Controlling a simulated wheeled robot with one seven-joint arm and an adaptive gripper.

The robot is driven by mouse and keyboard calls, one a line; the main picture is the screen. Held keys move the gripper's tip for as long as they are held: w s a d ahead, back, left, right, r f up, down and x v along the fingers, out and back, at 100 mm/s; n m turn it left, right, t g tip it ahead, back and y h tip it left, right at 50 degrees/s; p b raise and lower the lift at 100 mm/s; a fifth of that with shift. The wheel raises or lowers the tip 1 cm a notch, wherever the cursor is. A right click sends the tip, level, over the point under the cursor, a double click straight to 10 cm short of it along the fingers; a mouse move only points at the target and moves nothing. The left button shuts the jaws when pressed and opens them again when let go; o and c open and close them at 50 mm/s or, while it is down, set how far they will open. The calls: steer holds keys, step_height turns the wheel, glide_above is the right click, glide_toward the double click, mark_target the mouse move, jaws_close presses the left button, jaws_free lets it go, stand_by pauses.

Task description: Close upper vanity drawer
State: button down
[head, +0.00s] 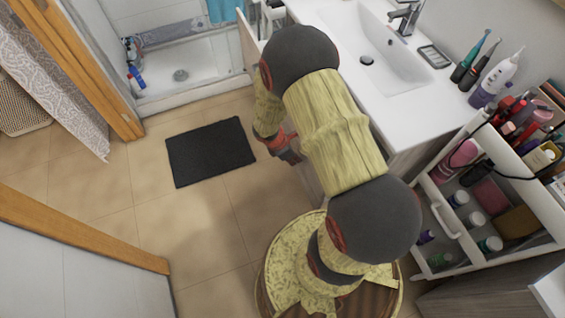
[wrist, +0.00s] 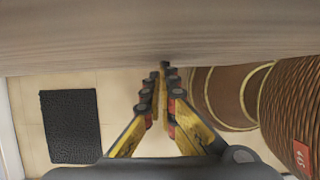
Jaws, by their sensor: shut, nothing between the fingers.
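The vanity with its white sink top (head: 345,50) stands at the upper middle of the head view. My arm covers most of its front, so how far the upper drawer stands open cannot be told there. In the wrist view a wood-grain panel (wrist: 160,40), apparently part of the vanity front, spans the top. My gripper (wrist: 164,70) is shut and empty, its fingertips at the panel's lower edge; contact cannot be told. In the head view my gripper (head: 290,155) hangs left of the vanity front, partly hidden by my arm.
A black mat (head: 210,152) lies on the clear tiled floor to the left. A white cart (head: 447,222) with cosmetics stands at the right. A pale upright panel (head: 248,42) stands at the vanity's far end, near the shower tray (head: 190,80).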

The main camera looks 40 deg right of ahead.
steer(key=s+d, duration=0.2)
steer(key=d, duration=0.7)
steer(key=s+d+p, duration=0.1)
steer(key=s+d, duration=0.2)
steer(key=d, duration=0.7)
steer(key=shift+s+d, duration=0.15)
steer(key=shift+s, duration=0.1)
